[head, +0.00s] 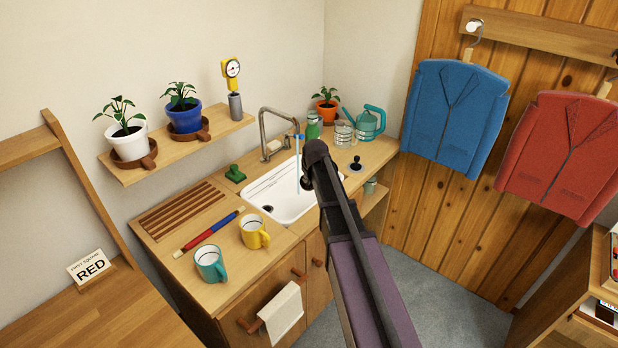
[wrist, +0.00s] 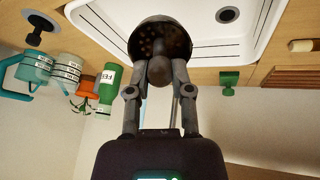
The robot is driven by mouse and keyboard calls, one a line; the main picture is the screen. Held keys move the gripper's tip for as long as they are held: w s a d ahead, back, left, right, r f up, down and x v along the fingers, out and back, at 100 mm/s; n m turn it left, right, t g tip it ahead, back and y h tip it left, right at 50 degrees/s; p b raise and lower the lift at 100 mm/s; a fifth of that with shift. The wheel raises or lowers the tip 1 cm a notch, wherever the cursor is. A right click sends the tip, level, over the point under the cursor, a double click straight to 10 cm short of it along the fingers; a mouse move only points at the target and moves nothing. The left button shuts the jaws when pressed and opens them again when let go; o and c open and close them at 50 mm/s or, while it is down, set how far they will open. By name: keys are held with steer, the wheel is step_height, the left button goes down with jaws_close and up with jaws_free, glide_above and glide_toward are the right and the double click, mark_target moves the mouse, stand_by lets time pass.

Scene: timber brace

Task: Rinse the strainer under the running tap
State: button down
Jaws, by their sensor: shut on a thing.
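My gripper (wrist: 160,72) is shut on the knob-like handle of the dark, perforated strainer (wrist: 160,38) in the wrist view. The strainer is over the white sink (wrist: 207,50). In the head view my arm hides most of the gripper and strainer. The grey tap (head: 264,125) arches over the sink (head: 275,199) there, and a thin blue stream (head: 298,145) falls from its spout just left of my arm's end. I cannot tell whether the water touches the strainer.
A green stamp-like object (head: 235,174), a yellow mug (head: 254,232) and a teal mug (head: 211,263) stand left of the sink. A teal watering can (head: 371,122), glass jars (head: 343,134) and a green bottle (head: 313,126) stand behind it. A plant shelf (head: 180,148) hangs above.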

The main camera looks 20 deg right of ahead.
steer(key=shift+w, duration=0.1)
steer(key=w+d+f+b, duration=0.1)
steer(key=w+f+b, duration=0.1)
steer(key=w, duration=1.1)
steer(key=shift+w+f+b, duration=0.3)
steer(key=shift+f+b, duration=0.1)
stand_by(0.6)
steer(key=shift+d, duration=0.65)
stand_by(1.0)
steer(key=shift+s, duration=0.1)
steer(key=s, duration=0.7)
steer(key=shift+s+a, duration=0.3)
steer(key=shift+s, duration=0.1)
stand_by(0.6)
stand_by(1.5)
steer(key=shift+s+a+r+p, duration=0.1)
steer(key=shift+s+r+p, duration=0.9)
steer(key=shift+s, duration=0.25)
steer(key=shift+s+a+r+p, duration=0.1)
steer(key=shift+s+r+p, duration=0.9)
steer(key=shift+s, duration=0.25)
